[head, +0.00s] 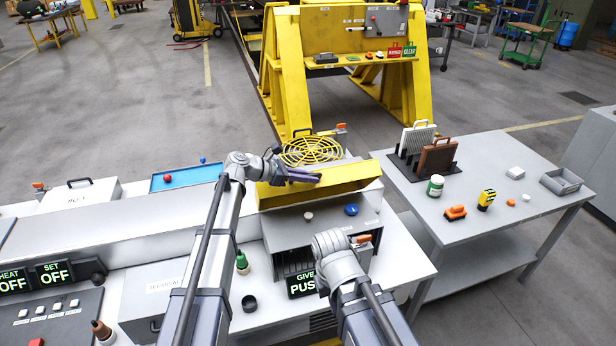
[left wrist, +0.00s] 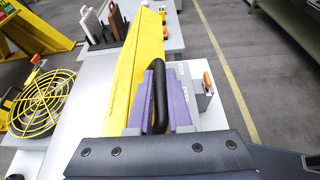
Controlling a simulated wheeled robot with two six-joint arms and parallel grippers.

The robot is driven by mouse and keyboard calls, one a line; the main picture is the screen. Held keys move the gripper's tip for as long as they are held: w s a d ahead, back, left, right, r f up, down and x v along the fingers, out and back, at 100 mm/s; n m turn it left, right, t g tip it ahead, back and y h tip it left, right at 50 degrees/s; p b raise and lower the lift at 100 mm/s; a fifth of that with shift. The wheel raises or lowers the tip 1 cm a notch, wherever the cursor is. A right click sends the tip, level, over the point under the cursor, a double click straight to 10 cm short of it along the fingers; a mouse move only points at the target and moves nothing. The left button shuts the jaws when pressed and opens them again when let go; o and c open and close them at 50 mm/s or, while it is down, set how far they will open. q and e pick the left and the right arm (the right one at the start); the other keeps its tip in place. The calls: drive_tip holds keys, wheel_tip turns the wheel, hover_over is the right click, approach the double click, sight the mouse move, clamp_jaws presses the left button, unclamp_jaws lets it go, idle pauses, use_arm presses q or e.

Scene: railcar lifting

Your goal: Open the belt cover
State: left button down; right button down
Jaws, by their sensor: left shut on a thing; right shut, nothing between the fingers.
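The yellow belt cover (head: 345,178) lies along the back of the grey machine housing. In the left wrist view the cover (left wrist: 142,60) runs away from me as a long yellow panel with a black bar handle (left wrist: 159,92). My left gripper (head: 305,176) is at the cover's left part. Its purple fingers (left wrist: 158,108) are shut on the handle. I cannot tell exactly how far the cover is tilted. My right gripper (head: 335,250) is shut and empty over the front of the housing, apart from the cover; its fingers are mostly hidden behind the wrist.
A yellow round fan guard (head: 312,150) stands behind the cover. A white knob (head: 308,216) and a blue knob (head: 351,210) sit on the housing. A blue tray (head: 187,176) is at left. A grey side table (head: 515,200) holds a bottle, racks and small parts.

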use_arm(q)
drive_tip(key=shift+w+a+r+n+p, duration=0.15)
drive_tip(key=shift+w+r, duration=0.05)
drive_tip(key=shift+w, duration=0.2)
drive_tip(key=shift+w+a+r+n+p, duration=0.15)
drive_tip(key=shift+w+r, duration=0.05)
drive_tip(key=shift+w, duration=0.2)
drive_tip(key=shift+n+g, duration=0.7)
drive_tip(key=shift+n, duration=0.1)
drive_tip(key=w, duration=0.1)
drive_tip(key=w+a+r+p, duration=0.1)
drive_tip(key=w, duration=0.2)
drive_tip(key=shift+w+a+r, duration=0.2)
drive_tip(key=shift+w+r, duration=0.1)
drive_tip(key=shift+w, duration=0.05)
drive_tip(key=w+a+n, duration=0.1)
drive_tip(key=w+a, duration=0.1)
drive_tip(key=w, duration=0.6)
drive_tip(key=shift+a+g+h, duration=0.3)
drive_tip(key=shift+a+h, duration=0.1)
use_arm(e)
drive_tip(key=shift+w+a+r, duration=0.15)
drive_tip(key=shift+w+r, duration=0.35)
drive_tip(key=shift+w+a+r, duration=0.15)
drive_tip(key=shift+w+r, duration=0.3)
drive_tip(key=shift+r, duration=0.05)
use_arm(q)
drive_tip(key=shift+w, duration=0.1)
